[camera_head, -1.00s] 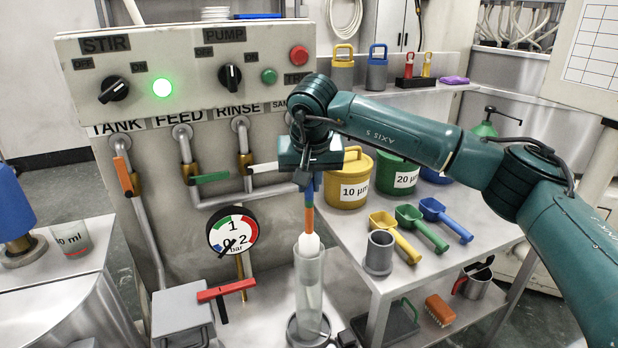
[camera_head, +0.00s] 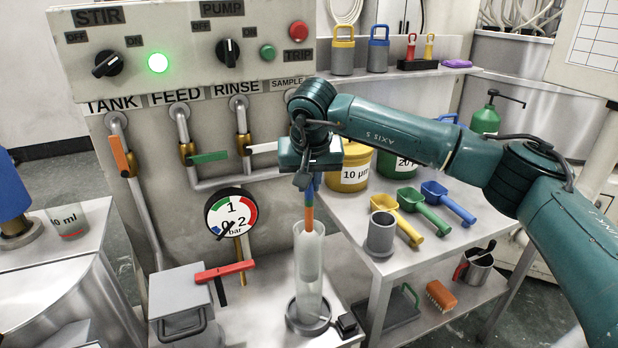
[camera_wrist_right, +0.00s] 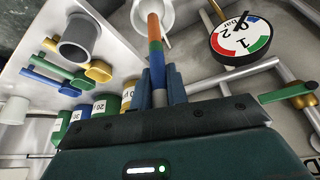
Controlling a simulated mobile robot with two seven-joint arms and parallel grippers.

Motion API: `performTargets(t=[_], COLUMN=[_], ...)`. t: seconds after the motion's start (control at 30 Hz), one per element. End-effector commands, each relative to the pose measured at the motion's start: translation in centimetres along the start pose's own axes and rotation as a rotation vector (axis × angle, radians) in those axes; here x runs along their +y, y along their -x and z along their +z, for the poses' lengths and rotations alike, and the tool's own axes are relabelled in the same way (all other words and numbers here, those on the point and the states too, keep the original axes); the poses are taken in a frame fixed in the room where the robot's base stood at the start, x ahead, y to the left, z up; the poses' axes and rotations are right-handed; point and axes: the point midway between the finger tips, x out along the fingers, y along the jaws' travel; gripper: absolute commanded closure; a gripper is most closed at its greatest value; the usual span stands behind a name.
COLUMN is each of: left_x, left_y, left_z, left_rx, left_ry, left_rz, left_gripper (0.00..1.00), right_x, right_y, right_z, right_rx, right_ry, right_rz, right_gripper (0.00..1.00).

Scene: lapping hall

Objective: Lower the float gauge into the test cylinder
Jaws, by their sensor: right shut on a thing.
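The float gauge (camera_head: 309,214) has a thin stem with blue, green and orange bands. It hangs upright, with its white float inside the upper part of the clear test cylinder (camera_head: 311,297). The cylinder stands on a round dark base on the steel bench. My right gripper (camera_head: 307,181) is above the cylinder mouth and shut on the upper stem. In the right wrist view the gripper fingers (camera_wrist_right: 160,88) close on the stem (camera_wrist_right: 155,35), which points into the pale cylinder mouth (camera_wrist_right: 138,14). The glass blurs the float's lower end. My left gripper is out of view.
A pressure gauge (camera_head: 231,214) and a red-handled valve (camera_head: 225,271) are left of the cylinder. A grey cup (camera_head: 380,234) and several scoops (camera_head: 447,204) lie on the table to the right. A small black block (camera_head: 347,325) sits beside the cylinder base.

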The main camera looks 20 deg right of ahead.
Motion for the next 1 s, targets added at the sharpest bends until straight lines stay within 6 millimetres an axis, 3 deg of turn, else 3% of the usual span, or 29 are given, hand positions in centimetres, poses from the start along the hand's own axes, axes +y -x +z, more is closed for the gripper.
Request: performTargets(t=[1.0], left_x=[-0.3], left_y=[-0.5], left_z=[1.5], left_rx=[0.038], left_ry=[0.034], left_rz=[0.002], left_gripper=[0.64], right_x=[0.0], right_y=[-4.8], right_z=[2.0], right_rx=[0.001], right_ry=[0.001], right_rz=[0.000], right_gripper=[1.00])
